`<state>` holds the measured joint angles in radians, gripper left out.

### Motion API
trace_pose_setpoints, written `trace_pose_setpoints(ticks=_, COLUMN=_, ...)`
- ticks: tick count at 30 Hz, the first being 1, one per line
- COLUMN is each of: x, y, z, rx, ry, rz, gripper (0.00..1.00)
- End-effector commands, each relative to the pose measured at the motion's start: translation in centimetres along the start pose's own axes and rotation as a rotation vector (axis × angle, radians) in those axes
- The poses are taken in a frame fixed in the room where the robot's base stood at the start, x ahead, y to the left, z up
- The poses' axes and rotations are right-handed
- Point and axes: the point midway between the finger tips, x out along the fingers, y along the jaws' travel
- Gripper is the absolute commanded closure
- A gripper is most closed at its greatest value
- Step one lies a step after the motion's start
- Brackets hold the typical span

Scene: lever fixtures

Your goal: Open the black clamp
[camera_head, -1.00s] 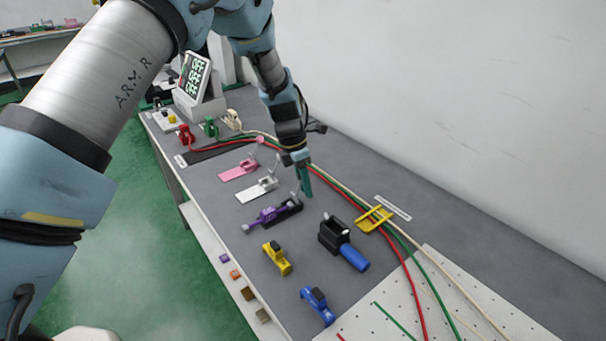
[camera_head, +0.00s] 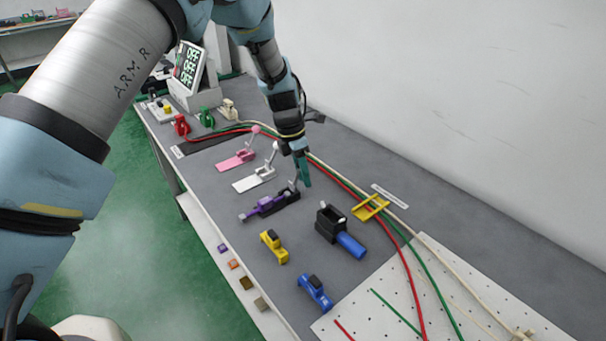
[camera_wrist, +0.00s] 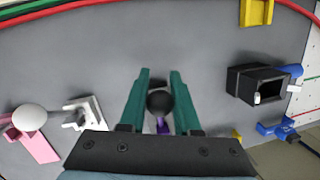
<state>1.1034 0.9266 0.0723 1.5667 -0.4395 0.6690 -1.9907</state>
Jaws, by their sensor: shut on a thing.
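The black clamp (camera_head: 285,199), a dark base with purple parts, lies on the grey bench in the middle of the row of clamps. Its lever stands up at the clamp's right end and is partly hidden by my gripper. My gripper (camera_head: 303,177) has green fingers and points down at that end. In the wrist view, the fingers of my gripper (camera_wrist: 160,75) are on either side of the lever's round black knob (camera_wrist: 160,103), shut on it. A bit of purple (camera_wrist: 162,126) shows below the knob. The rest of the clamp is hidden behind the gripper body.
White (camera_head: 253,180) and pink (camera_head: 236,160) clamps with raised levers lie just beyond. A black box with a blue handle (camera_head: 349,245), a yellow piece (camera_head: 274,247) and a blue piece (camera_head: 315,292) lie nearer. Cables and a yellow bracket (camera_head: 371,207) run along the wall side.

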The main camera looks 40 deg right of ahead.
Motion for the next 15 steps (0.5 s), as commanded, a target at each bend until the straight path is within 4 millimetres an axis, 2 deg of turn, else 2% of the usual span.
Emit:
trace_pose_setpoints(ticks=10, x=0.35, y=-0.06, z=-0.23, rx=-0.002, ry=0.004, rz=-0.003, gripper=1.00)
trace_pose_setpoints(ticks=11, x=0.36, y=-0.06, z=-0.24, rx=-0.002, ry=0.004, rz=-0.003, gripper=0.68)
trace_pose_setpoints(ticks=15, x=0.30, y=-0.05, z=-0.21, rx=-0.001, ry=0.004, rz=-0.003, gripper=0.52)
